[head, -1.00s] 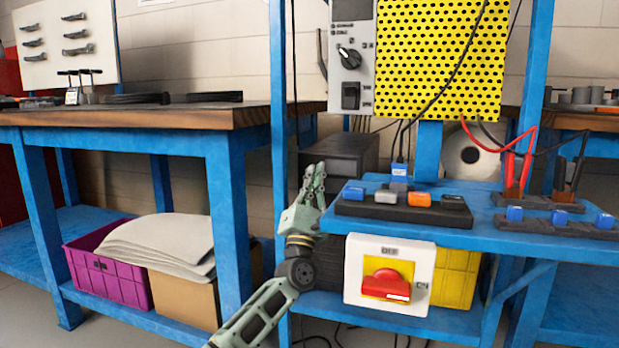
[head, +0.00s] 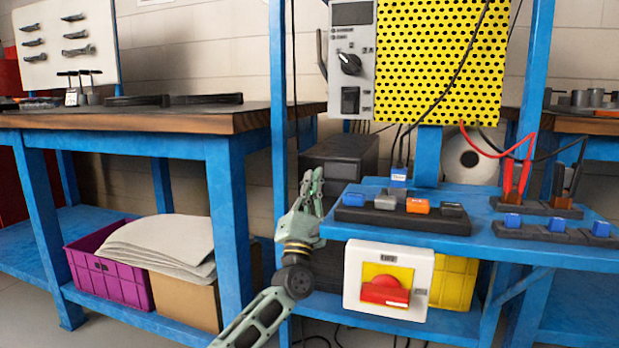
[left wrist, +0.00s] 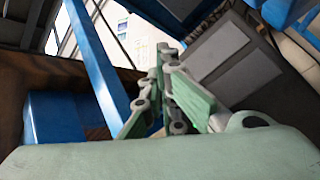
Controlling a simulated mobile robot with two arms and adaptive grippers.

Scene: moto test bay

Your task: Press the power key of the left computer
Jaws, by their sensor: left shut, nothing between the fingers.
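A dark box-shaped unit (head: 340,157), which may be the left computer, stands behind the blue shelf in the head view. A dark box with lighter grey panels also shows in the left wrist view (left wrist: 219,50), right of my fingers. I cannot make out a power key on it. My left gripper (head: 313,180) points up beside the shelf's left end, in front of the dark unit in the picture. Its fingers are shut and empty; they also show in the left wrist view (left wrist: 165,58). I cannot tell whether they touch anything. My right gripper is not in view.
A blue shelf (head: 560,258) carries a black strip (head: 400,218) with coloured blocks. Below it sits a white switch box (head: 423,268) with a red knob. A blue post (head: 280,100) stands close left of my gripper. A yellow perforated panel (head: 440,65) rises behind.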

